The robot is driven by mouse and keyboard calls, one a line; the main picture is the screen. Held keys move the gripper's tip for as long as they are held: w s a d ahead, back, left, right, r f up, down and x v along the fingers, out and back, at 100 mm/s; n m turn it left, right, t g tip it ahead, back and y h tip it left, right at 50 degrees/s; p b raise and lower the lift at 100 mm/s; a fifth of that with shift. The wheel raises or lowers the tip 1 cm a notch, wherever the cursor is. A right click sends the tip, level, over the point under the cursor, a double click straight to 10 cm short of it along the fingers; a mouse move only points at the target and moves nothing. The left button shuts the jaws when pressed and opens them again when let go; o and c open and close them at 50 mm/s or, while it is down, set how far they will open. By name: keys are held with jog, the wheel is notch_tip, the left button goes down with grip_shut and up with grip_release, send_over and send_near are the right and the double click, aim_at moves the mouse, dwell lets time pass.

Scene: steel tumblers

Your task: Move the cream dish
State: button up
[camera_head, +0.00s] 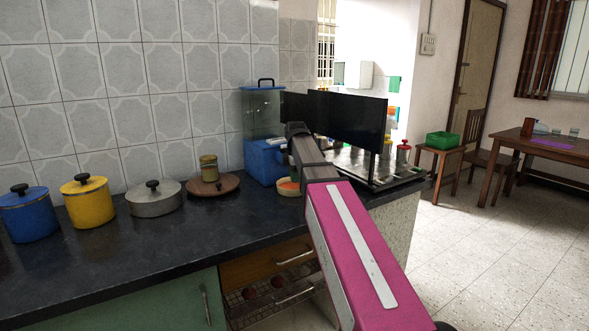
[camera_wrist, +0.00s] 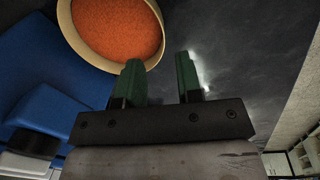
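The cream dish (camera_head: 289,192) stands on the dark counter beside the blue base of a dispenser, with orange contents inside. In the wrist view the dish (camera_wrist: 76,42) is at the top left, its cream rim around the orange filling and its top cut off by the frame. My gripper (camera_wrist: 160,78) is open, with two green fingers apart and nothing seen between them. The left finger overlaps the dish's lower right rim in the picture; I cannot tell whether they touch. In the head view my arm hides the fingers.
The blue-based dispenser (camera_head: 266,162) stands close to the dish. A wooden board (camera_head: 228,187) with a small jar (camera_head: 209,168), a grey pot (camera_head: 155,200), a yellow pot (camera_head: 88,203) and a blue pot (camera_head: 27,216) line the wall. The counter's front strip is clear on the left.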

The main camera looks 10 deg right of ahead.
jog(key=shift+w+f, duration=0.2)
jog(key=shift+f, duration=1.55)
jog(key=shift+w+f, duration=0.15)
jog(key=shift+f, duration=1.55)
grip_shut()
